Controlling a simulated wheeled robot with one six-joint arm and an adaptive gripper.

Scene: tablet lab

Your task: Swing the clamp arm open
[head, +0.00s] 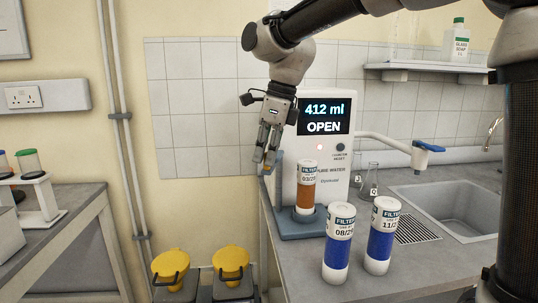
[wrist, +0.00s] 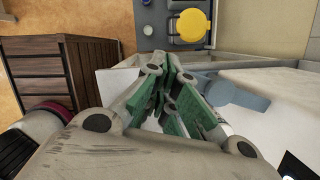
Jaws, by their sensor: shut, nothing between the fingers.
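The water dispenser (head: 338,175) stands on the counter; its screen reads "412 ml" and "OPEN". A used filter with a brown body (head: 307,192) stands upright in its blue-grey base (head: 300,227). A blue-grey piece that looks like the clamp arm (head: 279,172) shows at the dispenser's left side, partly behind my gripper; it does not visibly cross the filter. A blue-grey arm shape (wrist: 243,96) also shows in the wrist view, right of my fingers. My gripper (head: 264,164) points down, shut and empty, left of the dispenser. Whether it touches the arm is unclear.
Two blue filters (head: 338,250) (head: 382,240) stand at the counter front. A swivel spout (head: 400,144), small flasks and a sink (head: 450,200) lie right. Two yellow-lidded bins (head: 231,260) (head: 170,266) stand on the left below.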

